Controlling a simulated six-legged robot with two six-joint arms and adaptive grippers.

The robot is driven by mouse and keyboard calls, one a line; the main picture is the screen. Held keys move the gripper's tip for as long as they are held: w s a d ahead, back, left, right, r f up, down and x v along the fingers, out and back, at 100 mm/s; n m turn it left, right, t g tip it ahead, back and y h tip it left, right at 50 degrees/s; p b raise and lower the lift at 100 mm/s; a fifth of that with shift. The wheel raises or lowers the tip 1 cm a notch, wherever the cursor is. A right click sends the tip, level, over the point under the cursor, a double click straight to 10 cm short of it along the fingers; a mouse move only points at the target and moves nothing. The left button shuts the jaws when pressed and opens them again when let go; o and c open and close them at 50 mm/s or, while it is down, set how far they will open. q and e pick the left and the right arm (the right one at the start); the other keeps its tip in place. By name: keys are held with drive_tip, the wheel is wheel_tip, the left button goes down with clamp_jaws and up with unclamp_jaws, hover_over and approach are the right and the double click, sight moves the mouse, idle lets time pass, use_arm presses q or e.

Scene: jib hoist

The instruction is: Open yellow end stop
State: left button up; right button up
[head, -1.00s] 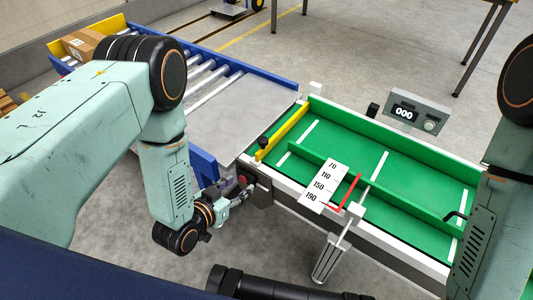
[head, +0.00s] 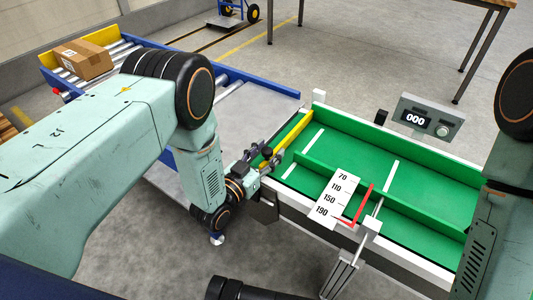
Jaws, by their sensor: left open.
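The yellow end stop (head: 291,137) is a long bar across the left end of the green bed (head: 335,155). A dark round knob (head: 267,153) stands at its near end. My left gripper (head: 264,157) is open at that near end, with its fingers close around or beside the knob; I cannot tell whether they touch it. The fingers partly hide the knob and the end of the bar.
A roller conveyor with blue rails (head: 258,82) adjoins the green bed and carries a cardboard box (head: 83,58) at its far end. A display reading 000 (head: 417,120) stands behind the bed. A scale plate (head: 335,200) and red pointer (head: 363,203) sit at the front.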

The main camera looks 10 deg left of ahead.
use_arm(q)
drive_tip(key=shift+w, duration=0.1)
clamp_jaws()
idle(0.5)
